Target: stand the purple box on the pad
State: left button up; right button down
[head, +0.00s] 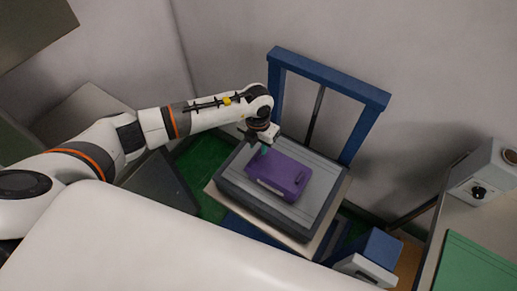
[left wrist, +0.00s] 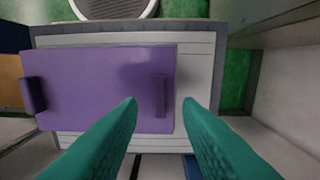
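The purple box (head: 278,177) lies flat on a grey lidded case (head: 322,187). It has a bar handle near each end. In the left wrist view the purple box (left wrist: 95,88) fills the left and middle, with one handle (left wrist: 160,96) just beyond the gap between my fingertips. My left gripper (head: 264,150) is at the box's upper-left end, over that handle. Its teal fingers (left wrist: 160,103) are apart with nothing held between them. A flat green pad (head: 475,265) lies on the table at the right. My right gripper is not in view.
The grey case sits on a platform with a blue upright frame (head: 330,73) behind it. A grey control box with a black knob (head: 478,192) stands at the table's back. A blue-and-white device (head: 372,260) stands between platform and table. Walls close off the back.

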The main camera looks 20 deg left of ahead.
pick_arm(q)
notch_tip(320, 180, up, 9)
jog(key=b, duration=0.2)
jog(key=shift+a, duration=0.1)
dwell(0.4)
